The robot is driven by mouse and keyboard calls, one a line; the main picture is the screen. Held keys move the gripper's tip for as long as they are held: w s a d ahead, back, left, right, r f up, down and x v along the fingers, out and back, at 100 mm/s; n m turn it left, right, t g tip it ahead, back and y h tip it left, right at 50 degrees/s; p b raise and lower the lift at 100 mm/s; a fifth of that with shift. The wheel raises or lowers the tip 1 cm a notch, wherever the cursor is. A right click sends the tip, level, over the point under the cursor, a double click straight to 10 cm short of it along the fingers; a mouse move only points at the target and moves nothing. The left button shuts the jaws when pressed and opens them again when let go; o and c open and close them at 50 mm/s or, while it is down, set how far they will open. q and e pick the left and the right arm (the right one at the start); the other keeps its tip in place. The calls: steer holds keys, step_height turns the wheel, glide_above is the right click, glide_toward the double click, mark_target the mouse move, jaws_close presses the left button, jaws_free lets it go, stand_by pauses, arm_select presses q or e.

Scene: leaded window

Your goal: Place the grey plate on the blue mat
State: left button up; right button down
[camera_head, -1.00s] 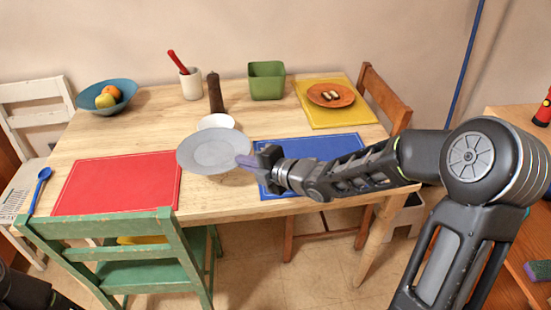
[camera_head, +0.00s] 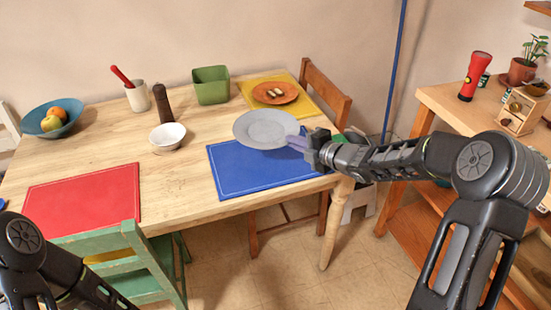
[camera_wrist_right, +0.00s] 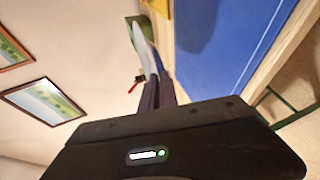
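The grey plate (camera_head: 266,129) is held by its right edge in my right gripper (camera_head: 300,143), above the far part of the blue mat (camera_head: 250,172) in the head view. In the right wrist view the plate (camera_wrist_right: 143,42) shows nearly edge-on beyond the closed fingers (camera_wrist_right: 152,95), with the blue mat (camera_wrist_right: 225,40) beside it. A shadow lies on the mat there, and the plate looks raised off it. My left arm shows at the lower left of the head view, but its gripper is outside the frame.
A white bowl (camera_head: 168,136) and a brown pepper mill (camera_head: 161,102) stand left of the plate. An orange plate (camera_head: 275,92) lies on a yellow mat (camera_head: 310,103) behind. A red mat (camera_head: 84,196) is at left. A green chair (camera_head: 130,262) stands in front.

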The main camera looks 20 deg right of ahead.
glide_above(293, 174)
steer(key=shift+f, duration=3.05)
steer(key=shift+f, duration=1.85)
steer(key=shift+f, duration=0.1)
steer(key=shift+f, duration=0.1)
steer(key=c, duration=1.9)
jaws_free()
